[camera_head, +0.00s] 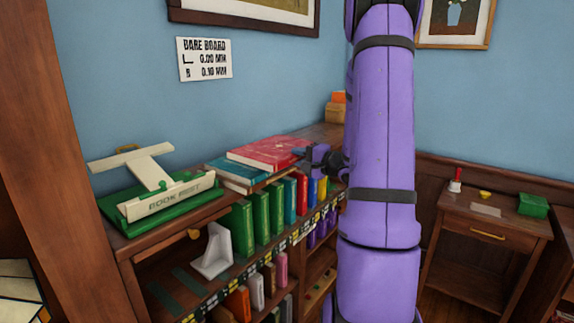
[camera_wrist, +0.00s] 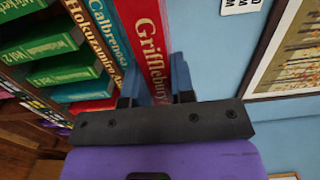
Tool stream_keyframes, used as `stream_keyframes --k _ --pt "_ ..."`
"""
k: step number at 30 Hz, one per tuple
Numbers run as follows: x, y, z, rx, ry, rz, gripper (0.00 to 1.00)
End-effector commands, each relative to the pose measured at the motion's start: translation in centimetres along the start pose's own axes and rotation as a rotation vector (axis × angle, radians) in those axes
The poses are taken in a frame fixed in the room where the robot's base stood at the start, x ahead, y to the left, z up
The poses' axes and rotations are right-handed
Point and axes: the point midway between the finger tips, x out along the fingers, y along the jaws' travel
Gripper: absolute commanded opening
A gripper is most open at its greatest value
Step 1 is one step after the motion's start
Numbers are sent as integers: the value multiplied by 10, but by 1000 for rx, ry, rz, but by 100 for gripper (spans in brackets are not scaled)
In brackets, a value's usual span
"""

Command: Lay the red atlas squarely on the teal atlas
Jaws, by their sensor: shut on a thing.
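The red atlas (camera_head: 268,153) lies flat at the top of a stack on the bookcase; its spine, lettered in white, also shows in the wrist view (camera_wrist: 146,35). The teal atlas (camera_head: 226,170) is directly under it and sticks out to the left in the head view; its spine is beside the red one in the wrist view (camera_wrist: 108,25). My gripper (camera_wrist: 156,88) is shut on the red atlas, one finger on each side of its spine edge. In the head view my gripper (camera_head: 308,156) is at the red atlas's right end. I cannot tell whether the two atlases touch.
A brown book (camera_wrist: 84,30) lies under the teal atlas. A green and cream book rest (camera_head: 165,203) stands at left on the bookcase. Green upright books (camera_head: 242,228) and a white bookend (camera_head: 213,252) are in front. The wall (camera_wrist: 215,60) is close behind.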

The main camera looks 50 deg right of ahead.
Motion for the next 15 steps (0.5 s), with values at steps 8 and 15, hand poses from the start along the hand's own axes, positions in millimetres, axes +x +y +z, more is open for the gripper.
stream_keyframes --k 8,15 --pt "34 3 -11 -1 -1 -1 0" --pt "47 4 -15 -1 -2 -3 0"
